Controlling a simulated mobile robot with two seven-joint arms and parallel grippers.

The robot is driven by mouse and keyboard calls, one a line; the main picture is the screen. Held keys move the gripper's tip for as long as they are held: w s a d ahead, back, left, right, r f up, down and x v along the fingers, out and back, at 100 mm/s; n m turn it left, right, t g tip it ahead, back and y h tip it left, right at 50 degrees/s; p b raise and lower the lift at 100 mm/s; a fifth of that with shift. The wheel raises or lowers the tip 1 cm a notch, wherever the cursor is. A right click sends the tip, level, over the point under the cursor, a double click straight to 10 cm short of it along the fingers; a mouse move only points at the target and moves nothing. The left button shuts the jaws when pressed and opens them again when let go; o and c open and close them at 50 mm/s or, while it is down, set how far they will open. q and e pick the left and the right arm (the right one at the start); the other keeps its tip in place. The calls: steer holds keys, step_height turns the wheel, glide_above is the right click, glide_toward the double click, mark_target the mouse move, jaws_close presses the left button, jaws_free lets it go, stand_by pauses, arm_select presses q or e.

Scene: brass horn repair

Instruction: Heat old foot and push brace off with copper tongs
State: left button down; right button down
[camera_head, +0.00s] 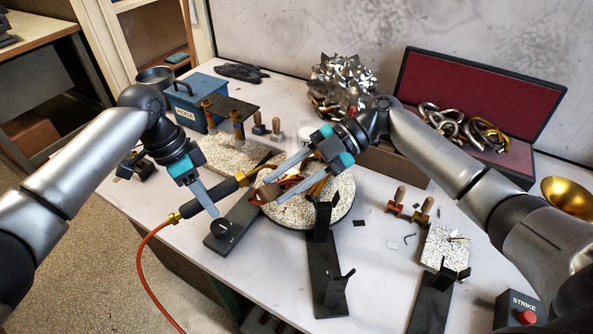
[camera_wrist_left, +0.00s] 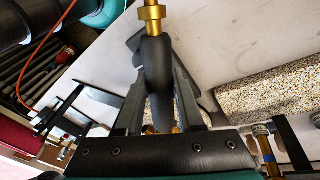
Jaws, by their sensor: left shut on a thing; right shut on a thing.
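My left gripper (camera_head: 208,202) is shut on the black handle of a torch (camera_head: 223,187), left of the round plate. The torch has brass fittings, and a red-orange hose runs down from its rear. In the left wrist view its handle (camera_wrist_left: 155,75) lies between my fingers. My right gripper (camera_head: 276,187) is shut on the copper tongs (camera_head: 262,195) over the left part of the speckled round plate (camera_head: 338,208). Brass work (camera_head: 318,187) lies on the plate, partly hidden by my right fingers. The old foot and brace cannot be told apart, and no flame is clear.
A black torch stand (camera_head: 222,232) is below the torch. A blue box (camera_head: 195,98) and a black rack (camera_head: 232,108) stand behind left. An open red-lined case (camera_head: 480,90) is at back right. A speckled block (camera_head: 445,250) and STRIKE box (camera_head: 520,305) are at front right.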

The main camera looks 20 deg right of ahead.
steer(key=shift+w+d, duration=0.5)
steer(key=shift+d, duration=0.15)
steer(key=shift+r, duration=0.1)
steer(key=s+a+r, duration=0.1)
steer(key=r, duration=0.1)
steer(key=s+a+r, duration=0.1)
steer(key=r, duration=0.1)
steer(key=s+a+r, duration=0.1)
steer(key=a+r, duration=0.1)
stand_by(0.5)
